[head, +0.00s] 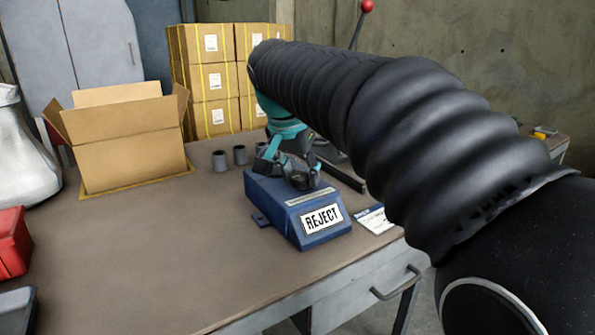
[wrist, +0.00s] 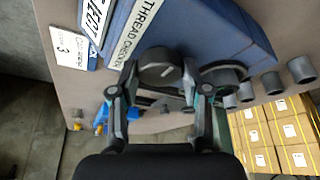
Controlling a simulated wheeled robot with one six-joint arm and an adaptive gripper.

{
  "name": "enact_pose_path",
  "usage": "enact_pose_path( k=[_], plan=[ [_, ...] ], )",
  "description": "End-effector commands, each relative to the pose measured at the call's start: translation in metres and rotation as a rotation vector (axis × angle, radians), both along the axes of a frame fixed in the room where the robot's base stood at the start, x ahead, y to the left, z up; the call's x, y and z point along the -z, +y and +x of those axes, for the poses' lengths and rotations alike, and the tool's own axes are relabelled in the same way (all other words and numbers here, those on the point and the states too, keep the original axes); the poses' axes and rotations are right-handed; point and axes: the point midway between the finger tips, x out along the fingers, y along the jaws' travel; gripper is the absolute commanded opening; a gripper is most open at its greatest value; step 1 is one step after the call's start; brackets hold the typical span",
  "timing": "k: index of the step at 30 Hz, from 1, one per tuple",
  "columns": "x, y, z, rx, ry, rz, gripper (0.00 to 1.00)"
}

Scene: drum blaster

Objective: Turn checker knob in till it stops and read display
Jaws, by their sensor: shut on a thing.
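The blue thread checker box (head: 268,200) sits on the bench in the head view. Its sloped front display (head: 321,218) reads REJECT. In the wrist view its label (wrist: 150,18) reads THREAD CHECKER, and the display is cut off at the top edge. The dark round checker knob (wrist: 158,68), with a pale mark on its face, lies between the fingers. My gripper (wrist: 161,78) is shut on the knob, one finger on each side. A second dark round part (wrist: 224,76) is beside the right finger. In the head view my gripper (head: 287,172) is over the box, partly hiding the knob.
Several grey cylindrical parts (head: 240,154) stand behind the checker. An open cardboard box (head: 130,145) is at back left, with stacked cartons (head: 210,75) beyond. A red bin (head: 12,243) is at the left edge. A card (head: 375,220) lies right of the checker. The front bench area is clear.

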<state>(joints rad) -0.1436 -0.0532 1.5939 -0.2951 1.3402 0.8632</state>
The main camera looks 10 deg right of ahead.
Motion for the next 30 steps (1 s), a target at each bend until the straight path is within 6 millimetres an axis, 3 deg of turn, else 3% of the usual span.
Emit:
enact_pose_path(
  k=[28,29,30],
  plan=[
    [-0.0002,0.0002,0.0010,-0.002,-0.003,0.001,0.12],
    [-0.0002,0.0001,0.0011,-0.002,-0.003,0.001,0.49],
    [-0.0002,0.0001,0.0010,-0.002,-0.003,0.001,0.59]
  ],
)
